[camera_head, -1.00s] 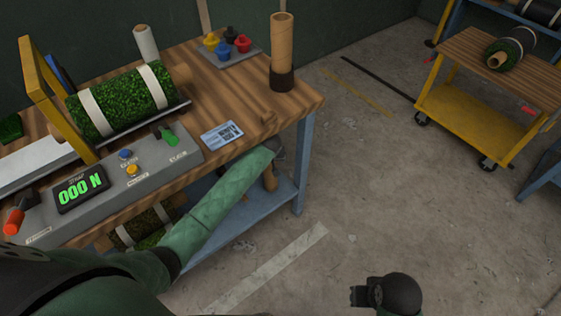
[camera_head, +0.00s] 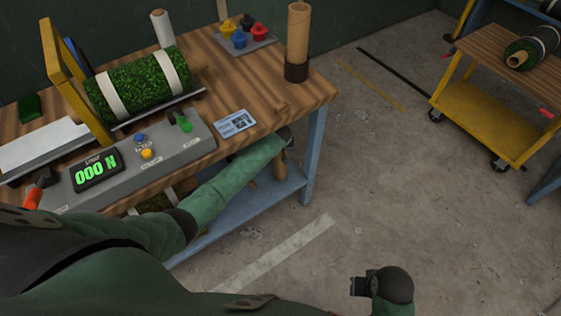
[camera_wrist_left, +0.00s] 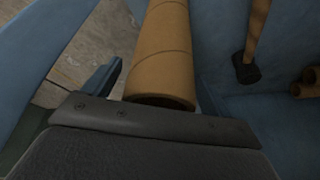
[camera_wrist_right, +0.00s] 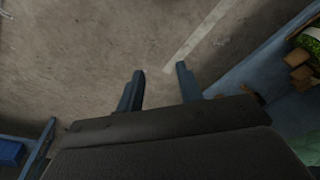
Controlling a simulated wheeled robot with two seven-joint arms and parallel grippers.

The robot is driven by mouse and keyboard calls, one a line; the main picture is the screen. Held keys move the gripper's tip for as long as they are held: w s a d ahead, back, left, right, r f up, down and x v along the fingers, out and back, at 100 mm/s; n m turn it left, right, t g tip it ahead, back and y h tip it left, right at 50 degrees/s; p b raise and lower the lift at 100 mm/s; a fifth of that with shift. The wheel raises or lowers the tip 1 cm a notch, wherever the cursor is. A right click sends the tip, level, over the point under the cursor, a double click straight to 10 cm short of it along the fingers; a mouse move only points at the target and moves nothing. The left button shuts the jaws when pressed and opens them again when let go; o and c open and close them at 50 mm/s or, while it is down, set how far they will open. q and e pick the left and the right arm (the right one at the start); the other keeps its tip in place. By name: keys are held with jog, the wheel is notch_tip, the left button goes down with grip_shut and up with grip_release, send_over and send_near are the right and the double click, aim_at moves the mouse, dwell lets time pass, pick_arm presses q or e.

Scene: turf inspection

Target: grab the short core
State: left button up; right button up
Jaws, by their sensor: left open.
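A brown cardboard core (camera_wrist_left: 165,45) fills the upper middle of the left wrist view, its open round end facing me. My left gripper (camera_wrist_left: 160,82) is open, with one finger left of this core; the other finger is mostly hidden by it. I cannot tell whether they touch. In the head view the left arm reaches below the bench's front edge, where part of a core (camera_head: 281,167) shows above the lower shelf. Which core is the short one is not clear. My right gripper (camera_wrist_right: 160,72) is open and empty above the floor.
A tall core with a dark base (camera_head: 298,45) stands on the bench (camera_head: 215,85). The lower shelf (camera_head: 240,215) is blue. A thinner tube (camera_wrist_left: 257,30) with a dark foot shows in the left wrist view. A yellow cart (camera_head: 485,125) stands right; floor between is clear.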

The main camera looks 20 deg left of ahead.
pick_arm(q)
jog(key=c, duration=1.4)
jog(key=shift+c, duration=0.8)
jog(key=shift+r, duration=0.1)
